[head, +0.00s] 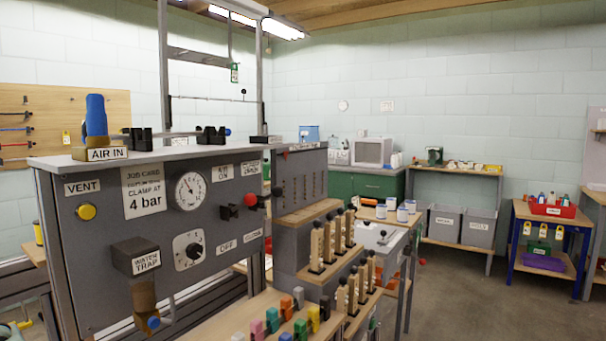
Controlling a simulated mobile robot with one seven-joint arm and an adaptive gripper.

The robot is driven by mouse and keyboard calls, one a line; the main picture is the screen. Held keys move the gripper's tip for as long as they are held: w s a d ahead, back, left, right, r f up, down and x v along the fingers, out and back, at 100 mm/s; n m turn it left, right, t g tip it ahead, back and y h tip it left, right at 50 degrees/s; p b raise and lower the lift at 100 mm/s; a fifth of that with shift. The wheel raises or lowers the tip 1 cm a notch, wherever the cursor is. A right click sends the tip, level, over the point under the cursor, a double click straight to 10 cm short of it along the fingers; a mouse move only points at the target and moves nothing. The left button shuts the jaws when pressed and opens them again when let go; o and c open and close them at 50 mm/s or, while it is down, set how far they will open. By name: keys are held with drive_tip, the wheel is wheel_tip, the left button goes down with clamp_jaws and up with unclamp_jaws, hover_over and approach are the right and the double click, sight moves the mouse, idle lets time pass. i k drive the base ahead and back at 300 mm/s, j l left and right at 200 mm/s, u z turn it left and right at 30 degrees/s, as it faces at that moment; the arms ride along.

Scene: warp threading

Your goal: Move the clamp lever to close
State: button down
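A grey control panel (110,245) stands at the left. On its right part is a lever with a red ball knob (250,200), which looks like the clamp lever. It sits between an upper label that seems to read OPEN (250,168) and a lower label that seems to read CLOSE (253,236). The knob points out towards me, so I cannot tell its exact setting. A job card (146,188) mentions a clamp at 4 bar. My gripper is not in view.
A black switch (228,212) sits just left of the red knob. The gauge (189,191), regulator dial (188,251) and jutting water trap (135,257) are further left. Wooden racks with upright pegs (316,247) and coloured blocks (272,320) stand close at right. Floor is clear beyond.

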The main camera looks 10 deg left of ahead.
sight(278, 191)
drive_tip(key=i+l, duration=0.9)
drive_tip(key=i, duration=0.25)
